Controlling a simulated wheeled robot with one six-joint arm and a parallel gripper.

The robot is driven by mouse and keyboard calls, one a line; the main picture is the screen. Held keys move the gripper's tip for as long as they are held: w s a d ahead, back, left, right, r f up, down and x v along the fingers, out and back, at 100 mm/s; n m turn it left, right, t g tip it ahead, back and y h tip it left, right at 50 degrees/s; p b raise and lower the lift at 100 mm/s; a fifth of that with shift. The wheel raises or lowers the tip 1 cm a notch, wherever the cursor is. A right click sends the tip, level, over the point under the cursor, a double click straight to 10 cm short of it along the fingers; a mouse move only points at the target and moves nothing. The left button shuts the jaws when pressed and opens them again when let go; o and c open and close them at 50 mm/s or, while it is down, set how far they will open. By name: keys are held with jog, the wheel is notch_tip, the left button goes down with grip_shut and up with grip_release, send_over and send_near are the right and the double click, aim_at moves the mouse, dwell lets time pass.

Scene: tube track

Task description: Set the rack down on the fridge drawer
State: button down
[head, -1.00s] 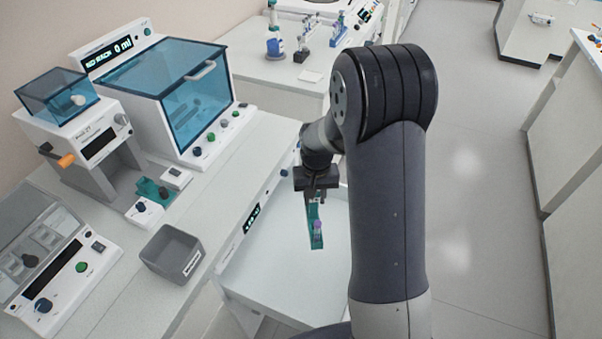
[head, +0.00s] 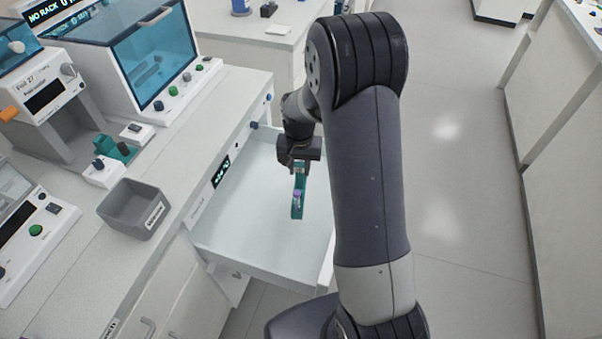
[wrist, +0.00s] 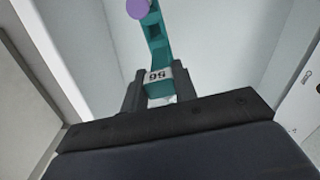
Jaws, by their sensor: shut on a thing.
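The teal rack (head: 297,203) hangs below my gripper (head: 298,168) in the head view, with a purple-capped tube in it. My gripper is shut on one end of the rack. In the wrist view the rack (wrist: 155,40) runs away from the gripper fingers (wrist: 150,90); a label reading 56, upside down, and a purple cap (wrist: 137,8) show. The open white fridge drawer (head: 235,240) lies below the rack. In the head view the rack appears above the drawer's interior; its exact height above the floor I cannot tell.
A grey bin (head: 135,208) stands on the bench left of the drawer. A machine with a blue lid (head: 155,60) stands behind it. My arm covers the drawer's right part. The visible drawer floor is bare.

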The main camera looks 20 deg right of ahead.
aim_at(298, 184)
jog(key=shift+w+f+m+b, duration=0.3)
jog(key=shift+f+m+b, duration=0.15)
jog(key=shift+f+b, duration=0.2)
jog(key=shift+w+f+m+b, duration=0.35)
jog(key=shift+f+b, duration=0.2)
jog(key=shift+b, duration=0.2)
jog(key=shift+w+f+m+b, duration=0.25)
jog(key=shift+f+m+b, duration=0.25)
jog(key=shift+f+b, duration=0.15)
jog(key=shift+f, duration=0.1)
jog(key=shift+f+b, duration=1.8)
jog(key=shift+f, duration=0.7)
jog(key=shift+f+b, duration=0.25)
jog(key=shift+b, duration=0.05)
jog(key=shift+f, duration=0.35)
jog(key=c, duration=1.1)
grip_release()
